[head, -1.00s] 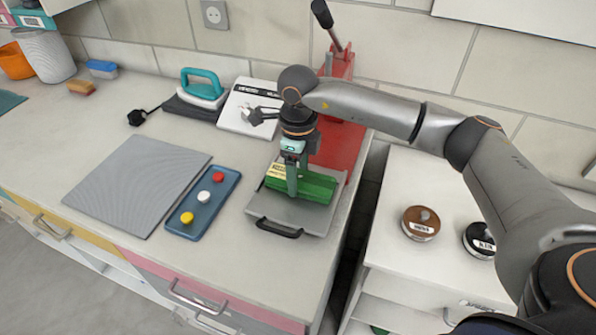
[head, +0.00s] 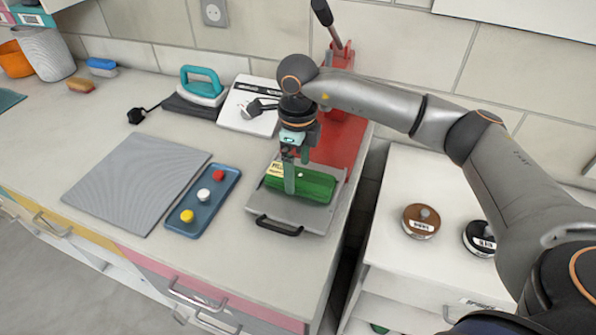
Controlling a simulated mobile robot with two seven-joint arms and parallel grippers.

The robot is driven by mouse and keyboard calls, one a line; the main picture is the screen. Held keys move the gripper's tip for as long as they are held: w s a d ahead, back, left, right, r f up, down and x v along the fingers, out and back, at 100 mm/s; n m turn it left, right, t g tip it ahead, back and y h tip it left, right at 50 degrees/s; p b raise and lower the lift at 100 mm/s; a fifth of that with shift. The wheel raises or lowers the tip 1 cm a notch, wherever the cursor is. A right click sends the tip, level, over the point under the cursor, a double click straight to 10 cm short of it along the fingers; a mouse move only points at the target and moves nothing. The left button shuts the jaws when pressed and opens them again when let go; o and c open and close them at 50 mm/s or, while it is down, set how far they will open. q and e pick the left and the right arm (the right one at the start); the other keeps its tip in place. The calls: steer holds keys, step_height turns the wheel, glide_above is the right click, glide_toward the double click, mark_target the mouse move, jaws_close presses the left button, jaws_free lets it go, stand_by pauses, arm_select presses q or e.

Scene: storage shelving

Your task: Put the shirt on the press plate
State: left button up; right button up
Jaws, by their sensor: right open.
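The green folded shirt (head: 315,187), with a pale yellow label at its upper left, lies on the grey press plate (head: 323,218). The plate has a black handle at its front and sits at the foot of the red press (head: 342,140). My right gripper (head: 296,172) is open above the left part of the shirt. Its fingers point down, and one finger overlaps the shirt in the picture. I cannot tell whether it touches the shirt. My left gripper is not in view.
A blue tray (head: 183,228) with coloured knobs and a grey ribbed mat (head: 120,190) lie left of the plate. A teal-handled iron (head: 203,88) and a white scale (head: 238,118) stand behind. A lower white cabinet (head: 400,262) with two round weights is on the right.

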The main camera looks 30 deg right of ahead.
mark_target(298, 175)
step_height(298, 175, up, 11)
steer(key=shift+f+b, duration=0.15)
steer(key=shift+b, duration=0.25)
